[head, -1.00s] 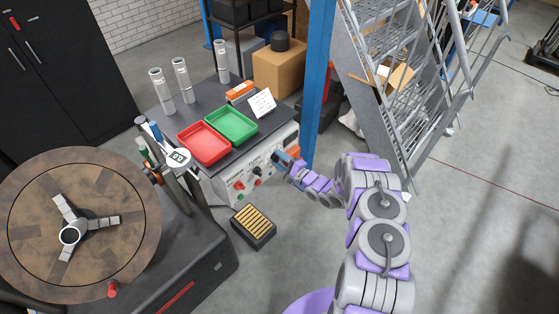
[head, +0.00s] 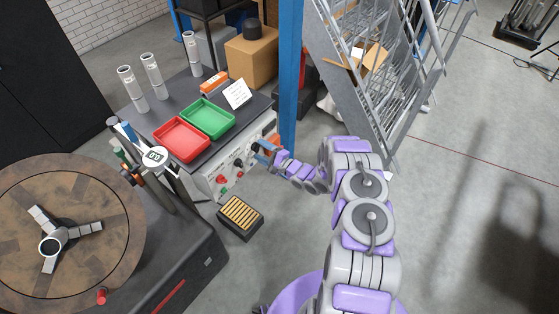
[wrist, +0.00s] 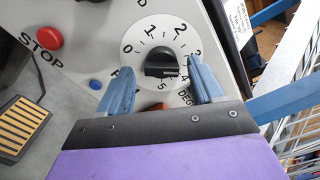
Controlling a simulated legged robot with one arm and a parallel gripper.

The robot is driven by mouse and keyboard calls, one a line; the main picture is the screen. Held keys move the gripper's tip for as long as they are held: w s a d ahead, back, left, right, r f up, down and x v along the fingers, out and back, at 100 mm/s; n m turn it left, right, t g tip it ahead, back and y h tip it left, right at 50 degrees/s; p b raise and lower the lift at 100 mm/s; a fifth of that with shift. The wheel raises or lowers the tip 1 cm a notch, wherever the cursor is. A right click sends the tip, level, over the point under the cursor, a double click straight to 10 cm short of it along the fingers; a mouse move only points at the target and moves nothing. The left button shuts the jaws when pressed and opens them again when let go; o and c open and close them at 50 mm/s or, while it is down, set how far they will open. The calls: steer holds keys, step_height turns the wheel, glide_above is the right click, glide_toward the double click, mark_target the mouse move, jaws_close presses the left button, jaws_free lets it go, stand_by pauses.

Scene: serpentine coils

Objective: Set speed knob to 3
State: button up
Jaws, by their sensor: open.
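The speed knob (wrist: 162,66) is black and sits in a white round dial with numbers on the control panel, in the wrist view. Its grip bar lies roughly level across the dial. I cannot tell exactly which number it marks. The 3 (wrist: 196,53) is at the dial's right, partly beside a finger. My gripper (wrist: 160,68) is open, with one blue finger left of the knob and one right of it. I cannot tell whether either touches it. In the head view my gripper (head: 260,149) is at the right part of the panel front (head: 228,172).
A red STOP button (wrist: 48,38) and a small blue button (wrist: 95,84) lie left of the dial. Red (head: 182,140) and green (head: 208,118) trays lie on the bench top. A blue post (head: 289,80) stands close by my gripper. A black box with yellow slats (head: 240,214) is below.

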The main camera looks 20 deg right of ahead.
steer(key=p+v, duration=0.1)
steer(key=v, duration=1.5)
steer(key=shift+d, duration=0.3)
steer(key=shift+s, duration=0.15)
steer(key=shift+c, duration=0.2)
